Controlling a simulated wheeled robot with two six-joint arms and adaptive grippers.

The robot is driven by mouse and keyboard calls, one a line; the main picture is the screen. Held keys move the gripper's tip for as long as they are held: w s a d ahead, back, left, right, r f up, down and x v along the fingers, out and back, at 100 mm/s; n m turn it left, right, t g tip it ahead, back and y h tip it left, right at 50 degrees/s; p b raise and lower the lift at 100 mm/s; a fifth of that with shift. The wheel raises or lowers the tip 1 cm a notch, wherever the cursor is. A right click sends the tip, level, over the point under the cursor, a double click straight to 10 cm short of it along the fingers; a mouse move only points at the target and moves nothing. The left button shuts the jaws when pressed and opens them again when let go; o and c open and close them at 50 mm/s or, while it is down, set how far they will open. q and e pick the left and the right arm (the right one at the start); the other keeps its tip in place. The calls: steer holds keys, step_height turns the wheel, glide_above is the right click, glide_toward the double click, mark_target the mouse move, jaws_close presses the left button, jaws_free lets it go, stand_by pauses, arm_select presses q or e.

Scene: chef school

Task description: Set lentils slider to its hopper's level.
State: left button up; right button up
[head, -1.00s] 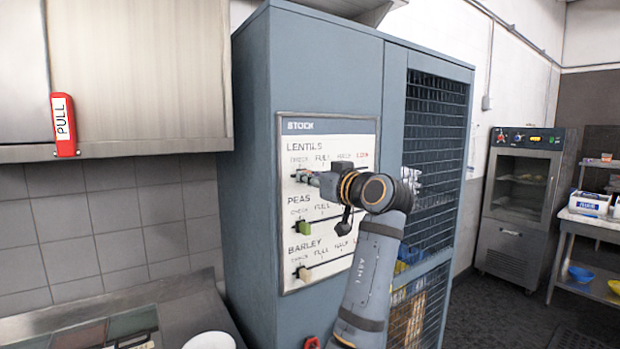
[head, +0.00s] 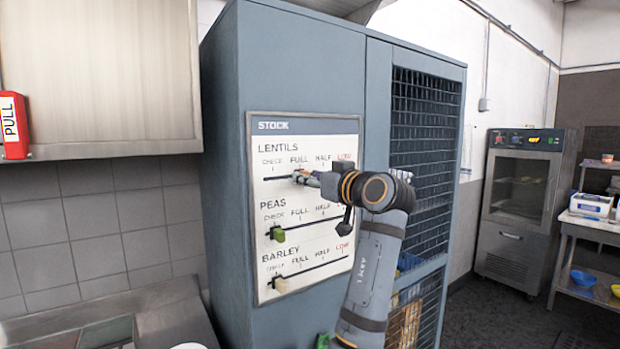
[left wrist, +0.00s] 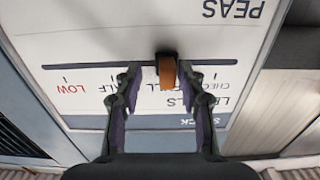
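The stock panel (head: 340,240) on the blue-grey cabinet has lentils, peas and barley rows, each marked check, full, half and low. The lentils slider's orange knob (left wrist: 167,70) stands about at the full mark in the left wrist view, where the panel is upside down. My left gripper (left wrist: 159,72) is open, its fingers on either side of the knob, the right finger closer to it. In the head view the gripper (head: 303,178) reaches the lentils track. The mesh-fronted hopper section (head: 428,130) is right of the panel; the lentils level behind it is unclear. My right gripper is not in view.
The green peas knob (head: 278,234) and pale barley knob (head: 281,285) sit at the left ends of their tracks, near check. A steel counter (head: 150,315) is at lower left. A glass-door appliance (head: 520,205) stands farther right.

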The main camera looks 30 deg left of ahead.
arm_select(q)
steer(key=v, duration=0.7)
steer(key=shift+s, duration=0.2)
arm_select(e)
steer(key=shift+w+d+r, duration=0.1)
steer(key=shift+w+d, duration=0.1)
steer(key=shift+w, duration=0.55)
arm_select(q)
steer(key=shift+d, duration=0.2)
